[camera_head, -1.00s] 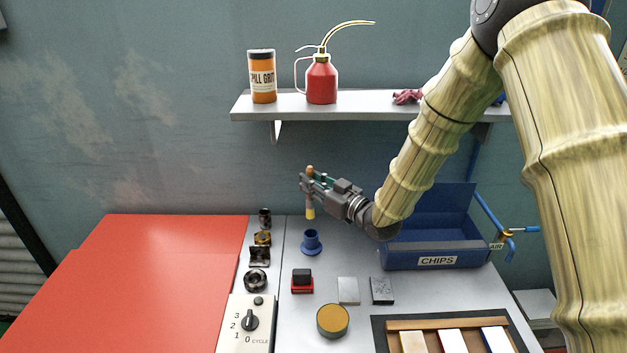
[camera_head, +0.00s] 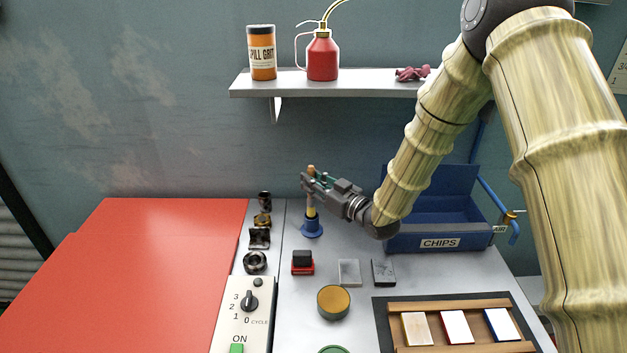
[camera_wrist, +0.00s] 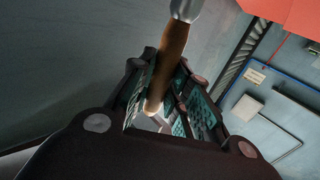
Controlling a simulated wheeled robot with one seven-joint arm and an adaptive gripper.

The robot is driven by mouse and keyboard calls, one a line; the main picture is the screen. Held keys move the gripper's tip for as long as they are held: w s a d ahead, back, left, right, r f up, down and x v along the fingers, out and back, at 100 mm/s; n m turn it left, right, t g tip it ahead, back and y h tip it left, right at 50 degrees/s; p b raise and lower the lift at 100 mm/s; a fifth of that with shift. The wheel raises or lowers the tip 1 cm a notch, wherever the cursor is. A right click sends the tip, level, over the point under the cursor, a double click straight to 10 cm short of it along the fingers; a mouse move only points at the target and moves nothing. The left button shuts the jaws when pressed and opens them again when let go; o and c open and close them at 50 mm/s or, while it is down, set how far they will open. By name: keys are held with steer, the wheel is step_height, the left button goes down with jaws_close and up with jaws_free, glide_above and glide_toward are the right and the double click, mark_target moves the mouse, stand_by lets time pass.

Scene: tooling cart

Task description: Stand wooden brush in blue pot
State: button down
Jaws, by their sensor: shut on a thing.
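The wooden brush (camera_head: 311,211) hangs upright, its pale yellow lower end at the mouth of the blue pot (camera_head: 311,231). I cannot tell how far inside the pot it reaches. My gripper (camera_head: 309,184) is shut on the brush's wooden handle, above the pot. The handle's rounded top shows above the fingers. In the wrist view the brush (camera_wrist: 172,50) runs between the finger pads of my gripper (camera_wrist: 165,92), with a grey metal collar at the picture's top edge. The blue pot stands upright on the grey cart top and is out of the wrist view.
The blue chips bin (camera_head: 438,243) stands right of the pot, under my arm. Dark metal parts (camera_head: 259,238) line the left. A red-and-black block (camera_head: 302,263) and an ochre-topped round tin (camera_head: 333,301) are in front. A shelf (camera_head: 330,83) is above.

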mark_target(313, 199)
steer(key=shift+f+b, duration=1.05)
steer(key=shift+f, duration=0.7)
steer(key=c, duration=1.3)
jaws_free()
steer(key=v, duration=1.2)
steer(key=shift+f, duration=0.1)
